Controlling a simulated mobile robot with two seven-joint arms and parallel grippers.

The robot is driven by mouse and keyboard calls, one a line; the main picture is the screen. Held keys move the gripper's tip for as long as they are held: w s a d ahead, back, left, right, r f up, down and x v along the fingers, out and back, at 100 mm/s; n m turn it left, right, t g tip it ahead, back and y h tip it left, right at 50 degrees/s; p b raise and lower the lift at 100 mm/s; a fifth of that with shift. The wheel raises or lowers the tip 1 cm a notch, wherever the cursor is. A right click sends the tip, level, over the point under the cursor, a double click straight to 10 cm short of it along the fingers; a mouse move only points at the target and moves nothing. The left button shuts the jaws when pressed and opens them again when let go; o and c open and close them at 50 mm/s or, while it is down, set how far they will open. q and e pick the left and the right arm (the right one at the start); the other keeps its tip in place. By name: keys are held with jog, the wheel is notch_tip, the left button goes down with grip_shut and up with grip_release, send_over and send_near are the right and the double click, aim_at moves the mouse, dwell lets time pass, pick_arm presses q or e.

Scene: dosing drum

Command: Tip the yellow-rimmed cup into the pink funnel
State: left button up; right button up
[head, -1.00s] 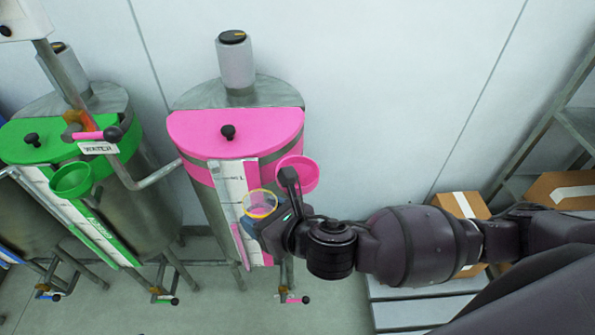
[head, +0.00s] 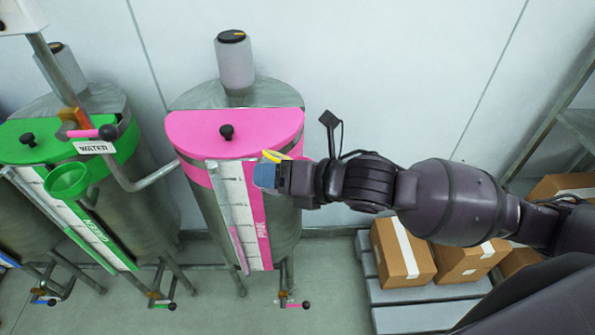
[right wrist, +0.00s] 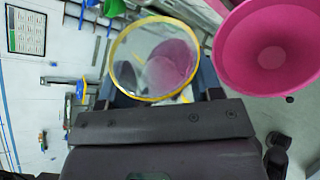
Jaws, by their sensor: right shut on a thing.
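The clear cup with the yellow rim (head: 275,156) is in my right gripper (head: 266,176), in front of the pink drum's upper right. Its rim shows almost edge-on, so the cup is tilted. In the right wrist view the cup (right wrist: 153,60) sits between the fingers, its round rim facing the camera. Pink shows inside or through it; I cannot tell which. The pink funnel (right wrist: 270,45) is right of the cup in that view, apart from the rim in the picture. In the head view the funnel is hidden behind my gripper. My left gripper is out of view.
The pink-lidded drum (head: 235,135) stands behind the gripper. A green-lidded drum with a green funnel (head: 68,180) and a WATER pipe (head: 150,178) are to the left. Cardboard boxes (head: 403,250) stand on a pallet at lower right. The wall above is clear.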

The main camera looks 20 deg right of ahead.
jog(key=shift+w+d+f+m+b, duration=0.1)
jog(key=shift+w+f+m+b, duration=0.05)
jog(key=shift+f+m+b, duration=0.25)
jog(key=shift+r+y, duration=0.15)
jog(key=shift+y, duration=0.15)
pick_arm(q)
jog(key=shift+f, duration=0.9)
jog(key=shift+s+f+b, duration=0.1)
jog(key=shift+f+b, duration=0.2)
pick_arm(e)
jog(key=shift+r+m+g+y, duration=0.3)
jog(key=shift+r+m+y, duration=0.15)
jog(key=shift+m, duration=0.35)
jog(key=shift+r+m, duration=0.1)
jog(key=shift+m, duration=0.2)
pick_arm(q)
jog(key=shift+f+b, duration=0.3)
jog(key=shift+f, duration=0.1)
pick_arm(e)
jog(key=shift+w+d+m+y, duration=0.1)
jog(key=shift+d+m+y, duration=0.1)
jog(key=shift+m+y, duration=0.15)
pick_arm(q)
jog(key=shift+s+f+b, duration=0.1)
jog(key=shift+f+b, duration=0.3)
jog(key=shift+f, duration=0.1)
pick_arm(e)
jog(key=shift+d+f+m+y, duration=0.1)
jog(key=shift+f+m+y, duration=0.2)
jog(key=shift+f+m, duration=0.1)
